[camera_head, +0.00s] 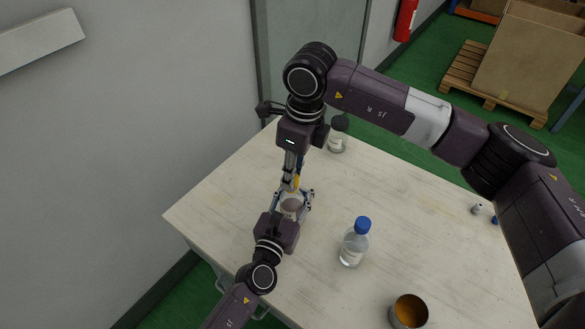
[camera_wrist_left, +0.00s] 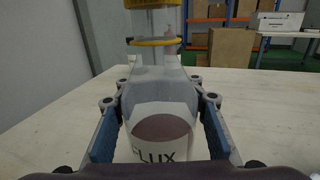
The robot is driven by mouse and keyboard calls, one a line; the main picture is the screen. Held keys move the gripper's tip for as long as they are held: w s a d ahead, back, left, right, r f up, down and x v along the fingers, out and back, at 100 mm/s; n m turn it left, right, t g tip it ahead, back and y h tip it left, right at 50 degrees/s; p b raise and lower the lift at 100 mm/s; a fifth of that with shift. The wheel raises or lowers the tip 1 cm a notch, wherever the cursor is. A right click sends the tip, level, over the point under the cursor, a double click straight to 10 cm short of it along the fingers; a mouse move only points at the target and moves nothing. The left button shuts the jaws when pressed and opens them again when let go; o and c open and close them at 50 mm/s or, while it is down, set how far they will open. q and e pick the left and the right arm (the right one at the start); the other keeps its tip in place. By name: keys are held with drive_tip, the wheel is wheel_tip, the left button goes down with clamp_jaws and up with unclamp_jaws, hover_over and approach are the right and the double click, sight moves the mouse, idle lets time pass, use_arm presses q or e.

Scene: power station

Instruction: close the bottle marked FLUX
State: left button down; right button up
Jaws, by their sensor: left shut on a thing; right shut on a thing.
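The bottle marked FLUX (camera_wrist_left: 160,150) is clear with a pale label and dark contents, and stands upright on the table. My left gripper (camera_wrist_left: 160,115) is shut around its body, one finger on each side; in the head view the bottle (camera_head: 291,206) is partly hidden by the grippers. My right gripper (camera_head: 292,176) comes down from above, straight over the bottle, shut on a small yellow part (camera_head: 295,184). In the left wrist view a yellow-rimmed part (camera_wrist_left: 153,42) sits right above the bottle's neck. I cannot tell whether it touches or is seated.
A clear bottle with a blue cap (camera_head: 355,243) stands to the right on the table (camera_head: 225,190). A dark-lidded jar (camera_head: 338,136) is near the back edge. A cup (camera_head: 408,312) is at the front. Small pieces (camera_head: 477,209) lie at the right. A wall (camera_head: 110,150) is close at left.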

drive_tip(key=shift+f, duration=0.6)
idle(0.5)
